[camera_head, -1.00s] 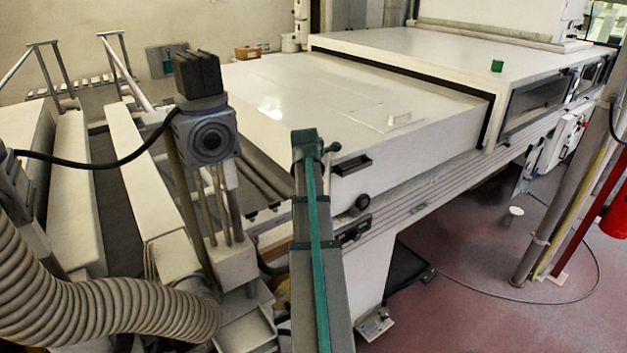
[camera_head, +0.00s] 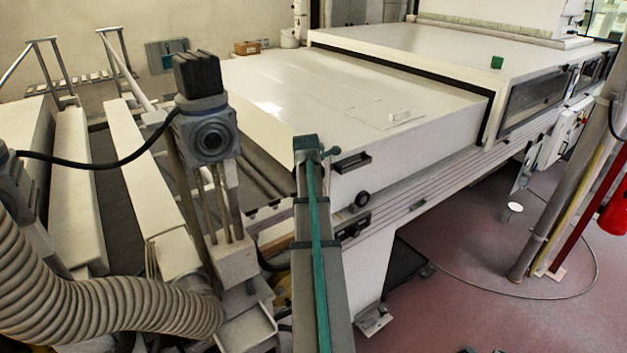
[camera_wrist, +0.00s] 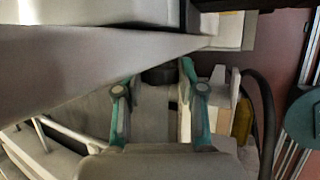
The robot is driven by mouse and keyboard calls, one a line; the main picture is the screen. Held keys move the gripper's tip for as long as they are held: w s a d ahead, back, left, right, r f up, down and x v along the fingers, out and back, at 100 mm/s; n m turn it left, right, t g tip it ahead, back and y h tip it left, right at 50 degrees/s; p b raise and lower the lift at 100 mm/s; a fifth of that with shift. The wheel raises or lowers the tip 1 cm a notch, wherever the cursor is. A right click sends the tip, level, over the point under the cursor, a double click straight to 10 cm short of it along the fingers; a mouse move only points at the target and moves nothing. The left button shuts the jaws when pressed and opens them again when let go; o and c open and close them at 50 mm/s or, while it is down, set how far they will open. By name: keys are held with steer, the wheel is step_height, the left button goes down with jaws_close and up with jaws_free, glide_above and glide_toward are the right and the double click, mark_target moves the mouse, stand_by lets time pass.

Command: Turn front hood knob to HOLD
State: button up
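A round black knob (camera_head: 362,199) sits on the side of the white hood (camera_head: 330,100), near its front end and below a black handle (camera_head: 352,162). I cannot read a HOLD mark or the knob's setting. In the wrist view my gripper (camera_wrist: 155,74) has its two teal fingers apart. A dark rounded thing (camera_wrist: 158,75) shows beyond and between the fingertips; I cannot tell whether it is the knob or whether the fingers touch it. In the head view I cannot make out my gripper at the knob.
A black switch panel (camera_head: 354,228) is below the knob. A grey post with a teal strip (camera_head: 318,250) rises left of it. A ribbed hose (camera_head: 110,305) and a boxy unit on a stand (camera_head: 207,135) are at left.

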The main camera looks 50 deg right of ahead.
steer(key=shift+c, duration=1.1)
steer(key=shift+f, duration=0.1)
steer(key=b, duration=0.1)
steer(key=t+b, duration=0.1)
steer(key=b, duration=0.1)
steer(key=shift+s+a+f+h, duration=0.1)
steer(key=shift+s+f+h, duration=0.1)
steer(key=shift+f+h, duration=0.1)
steer(key=t+b, duration=0.1)
steer(key=b, duration=0.1)
steer(key=t+b, duration=0.1)
steer(key=shift+s+f+m+h+b, duration=0.1)
steer(key=shift+f+m+h+b, duration=0.1)
steer(key=shift+m+h+b, duration=0.2)
steer(key=t+h+b, duration=0.1)
steer(key=t+b, duration=0.1)
steer(key=b, duration=0.3)
steer(key=shift+s+m, duration=0.1)
steer(key=shift+m, duration=0.2)
steer(key=shift+t+h+b, duration=0.3)
steer(key=shift+t+b, duration=0.4)
steer(key=shift+b, duration=0.55)
steer(key=shift+r+b, duration=0.2)
steer(key=shift+b, duration=0.2)
